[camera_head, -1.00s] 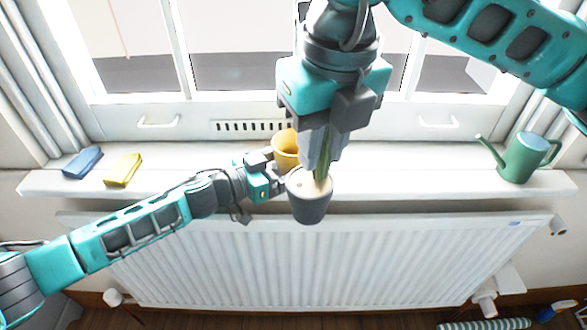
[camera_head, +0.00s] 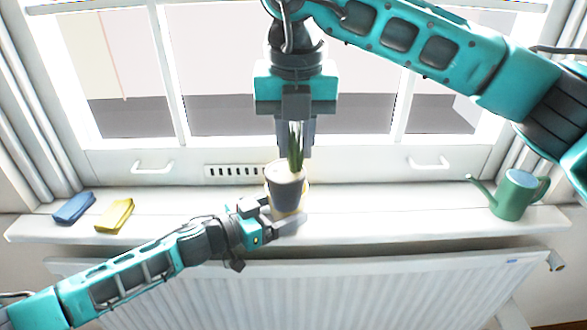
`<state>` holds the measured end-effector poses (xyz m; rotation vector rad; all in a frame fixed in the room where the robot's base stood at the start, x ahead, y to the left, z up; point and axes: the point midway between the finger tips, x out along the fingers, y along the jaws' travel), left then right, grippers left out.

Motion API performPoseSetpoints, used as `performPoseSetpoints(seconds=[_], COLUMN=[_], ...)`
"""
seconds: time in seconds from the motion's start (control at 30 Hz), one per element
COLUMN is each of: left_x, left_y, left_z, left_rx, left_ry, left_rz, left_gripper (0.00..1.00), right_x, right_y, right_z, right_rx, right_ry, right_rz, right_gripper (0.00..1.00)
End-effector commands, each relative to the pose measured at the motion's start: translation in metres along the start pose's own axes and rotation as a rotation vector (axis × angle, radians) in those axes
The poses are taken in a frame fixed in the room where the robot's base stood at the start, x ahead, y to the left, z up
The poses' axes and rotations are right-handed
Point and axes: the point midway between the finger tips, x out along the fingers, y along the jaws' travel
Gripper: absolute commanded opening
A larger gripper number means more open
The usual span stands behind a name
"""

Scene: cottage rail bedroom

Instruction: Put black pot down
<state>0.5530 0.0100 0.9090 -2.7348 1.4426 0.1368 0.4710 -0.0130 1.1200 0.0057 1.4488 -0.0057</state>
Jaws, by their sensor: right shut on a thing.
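The black pot (camera_head: 286,190), dark grey with a green plant (camera_head: 295,155) in it, hangs upright from my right gripper (camera_head: 296,150). The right gripper points straight down and is shut on the potted plant, its fingers beside the leaves. My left gripper (camera_head: 273,215) reaches in from the left, beside and below the black pot.
The white windowsill (camera_head: 390,215) is clear between the pots and a green watering can (camera_head: 516,195) at right. A blue sponge-like block (camera_head: 74,208) and a yellow one (camera_head: 115,215) lie at left. A radiator (camera_head: 400,285) is below; the window is behind.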

Motion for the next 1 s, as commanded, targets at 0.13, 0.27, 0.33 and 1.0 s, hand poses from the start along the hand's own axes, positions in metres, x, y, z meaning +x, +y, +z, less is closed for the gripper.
performPoseSetpoints(seconds=[0.13,0.27,0.33,1.0], left_x=[0.0,0.0,0.0,0.0], left_y=[0.0,0.0,0.0,0.0], left_z=[0.0,0.0,0.0,0.0], left_rx=[0.0,0.0,0.0,0.0], left_ry=[0.0,0.0,0.0,0.0], left_rz=[0.0,0.0,0.0,0.0], left_gripper=[0.63,0.63,0.63,0.63], right_x=[0.003,0.006,0.007,0.079], right_y=[0.0,0.001,0.0,0.0], right_z=[0.029,0.051,0.061,0.079], right_rx=[0.004,0.002,0.003,-0.001], right_ry=[0.001,0.001,0.0,0.0], right_rz=[-0.001,0.001,-0.001,0.0], right_gripper=[0.0,0.0,0.0,0.0])
